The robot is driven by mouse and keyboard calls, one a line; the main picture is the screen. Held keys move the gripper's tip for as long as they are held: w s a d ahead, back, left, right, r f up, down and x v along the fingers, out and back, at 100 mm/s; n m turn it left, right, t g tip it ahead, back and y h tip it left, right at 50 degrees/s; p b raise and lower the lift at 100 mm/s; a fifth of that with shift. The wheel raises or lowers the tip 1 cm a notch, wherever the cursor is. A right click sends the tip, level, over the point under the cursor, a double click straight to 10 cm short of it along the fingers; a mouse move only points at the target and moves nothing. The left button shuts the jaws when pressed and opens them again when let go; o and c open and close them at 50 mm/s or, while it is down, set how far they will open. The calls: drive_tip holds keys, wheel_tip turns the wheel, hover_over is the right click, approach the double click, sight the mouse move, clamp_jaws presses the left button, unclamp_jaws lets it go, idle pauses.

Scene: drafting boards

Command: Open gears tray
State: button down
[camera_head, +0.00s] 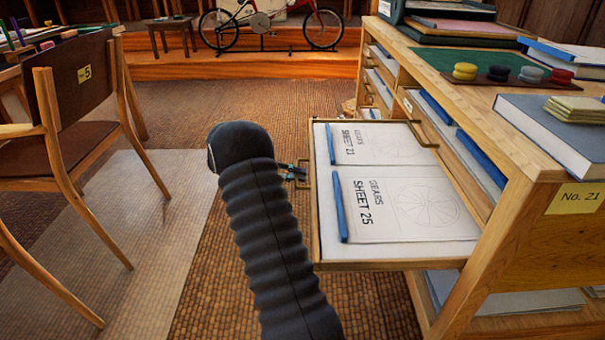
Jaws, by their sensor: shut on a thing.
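The gears tray (400,252) is a shallow wooden tray with a pale base, pulled well out of the wooden cabinet toward the left. Sheets marked "GEARS SHEET 21" (375,143) and "GEARS SHEET 25" (400,203) lie in it, each with a blue strip along its left edge. My gripper (294,172) is at the middle of the tray's left, front edge, shut on its thin brass handle. The dark sleeve of my arm hides the floor in front, and the fingers cover part of the handle.
A wooden chair (70,115) marked 5 stands at left. A red bicycle (270,22) stands behind.

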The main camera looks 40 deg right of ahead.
drive_tip(key=shift+f+v, duration=0.15)
drive_tip(key=shift+v, duration=0.55)
drive_tip(key=shift+f+v, duration=0.15)
drive_tip(key=shift+v, duration=0.6)
drive_tip(key=shift+w, duration=0.1)
drive_tip(key=c, duration=1.2)
unclamp_jaws()
drive_tip(key=shift+a, duration=0.1)
drive_tip(key=v, duration=1.2)
